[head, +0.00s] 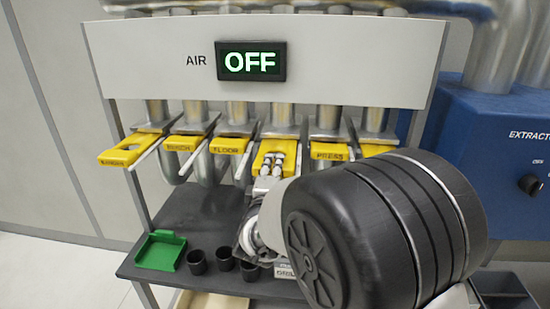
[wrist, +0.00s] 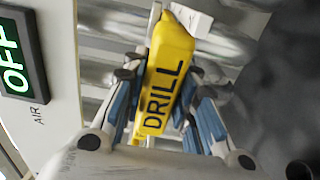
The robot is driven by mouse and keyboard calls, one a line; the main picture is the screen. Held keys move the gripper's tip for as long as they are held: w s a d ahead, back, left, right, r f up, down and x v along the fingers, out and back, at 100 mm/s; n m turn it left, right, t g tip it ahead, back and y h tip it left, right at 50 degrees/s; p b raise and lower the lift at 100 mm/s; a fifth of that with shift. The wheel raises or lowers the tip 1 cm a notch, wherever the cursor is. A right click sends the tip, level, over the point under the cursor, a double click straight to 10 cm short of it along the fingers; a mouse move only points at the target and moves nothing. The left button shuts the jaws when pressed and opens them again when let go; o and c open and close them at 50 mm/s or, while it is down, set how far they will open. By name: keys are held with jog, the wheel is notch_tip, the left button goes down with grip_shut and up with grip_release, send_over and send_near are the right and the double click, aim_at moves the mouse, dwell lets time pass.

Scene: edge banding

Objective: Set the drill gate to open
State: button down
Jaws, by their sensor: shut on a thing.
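The drill gate (head: 289,147) is a yellow slide tab below the white panel, in the middle of a row of similar tabs. In the wrist view the yellow tab (wrist: 172,55) fills the middle, with the word DRILL along it. My gripper (head: 273,161) is shut on this tab, with blue-padded fingers on both sides of it in the wrist view (wrist: 160,95). My dark arm covers the area to the lower right. How far the gate is slid out is hard to judge.
Other yellow gates flank it: bench (head: 183,143), floor (head: 229,145), press (head: 329,151). The leftmost gate (head: 122,153) sticks out farther. The air display (head: 251,61) reads OFF. A green tray (head: 160,251) and black cups (head: 197,262) stand on the shelf below. A blue extractor (head: 500,150) is right.

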jog(key=shift+s, duration=0.25)
jog(key=shift+f, duration=0.15)
jog(key=c, duration=1.8)
grip_release()
jog(key=o, duration=0.3)
jog(key=shift+s, duration=0.15)
jog(key=shift+o, duration=1.1)
